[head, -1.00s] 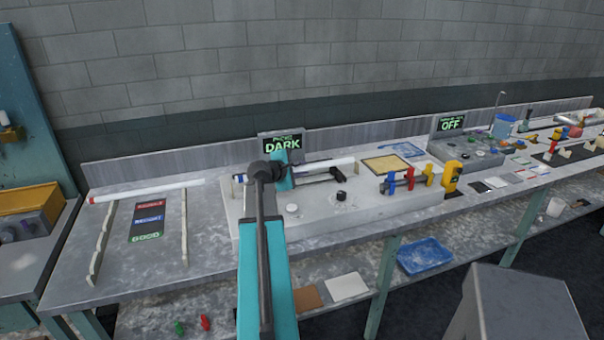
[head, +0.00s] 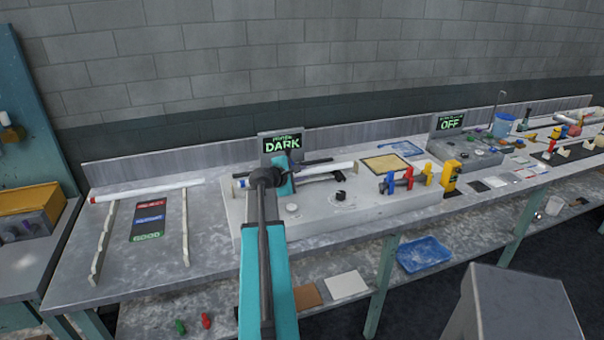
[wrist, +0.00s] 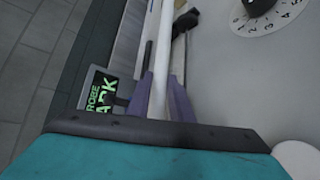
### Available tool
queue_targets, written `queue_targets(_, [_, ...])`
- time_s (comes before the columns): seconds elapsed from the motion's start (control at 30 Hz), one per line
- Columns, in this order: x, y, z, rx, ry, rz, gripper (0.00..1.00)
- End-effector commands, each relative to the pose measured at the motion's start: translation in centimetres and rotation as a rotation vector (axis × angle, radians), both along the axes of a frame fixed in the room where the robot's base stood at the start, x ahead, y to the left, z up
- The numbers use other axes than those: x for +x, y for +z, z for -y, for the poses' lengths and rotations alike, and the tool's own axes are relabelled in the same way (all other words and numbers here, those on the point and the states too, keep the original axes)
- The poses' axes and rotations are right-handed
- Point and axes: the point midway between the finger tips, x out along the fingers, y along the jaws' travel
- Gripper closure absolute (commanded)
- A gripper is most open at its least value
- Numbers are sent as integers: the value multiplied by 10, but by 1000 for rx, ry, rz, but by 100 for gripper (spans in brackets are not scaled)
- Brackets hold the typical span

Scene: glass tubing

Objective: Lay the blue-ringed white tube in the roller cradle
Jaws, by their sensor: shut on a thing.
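The blue-ringed white tube (head: 335,168) lies crosswise at my gripper in the head view, with blue showing near its left end. In the wrist view the white tube (wrist: 162,55) runs between the purple fingers of my gripper (wrist: 166,98), which is shut on it. The roller cradle (head: 325,177) has dark bars on the pale grey bench unit. One dark bar (wrist: 181,35) shows to the right of the tube in the wrist view, another to its left. The tube is over or between these bars; I cannot tell whether it touches them. My arm hides its middle in the head view.
A red-ended white tube (head: 145,190) rests across two notched rails on the left. A display reading DARK (head: 282,144) stands behind the unit.

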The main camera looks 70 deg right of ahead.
Motion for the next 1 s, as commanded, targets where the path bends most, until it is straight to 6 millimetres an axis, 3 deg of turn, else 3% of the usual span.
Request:
queue_targets(0.37, [0, -7, 0, -1, 1, 1, 100])
queue_targets(0.4, [0, -7, 0, 0, 0, 1, 74])
queue_targets(0.5, [0, -7, 0, 0, 0, 1, 62])
queue_targets(1.0, [1, -4, -7, -1, 1, 1, 62])
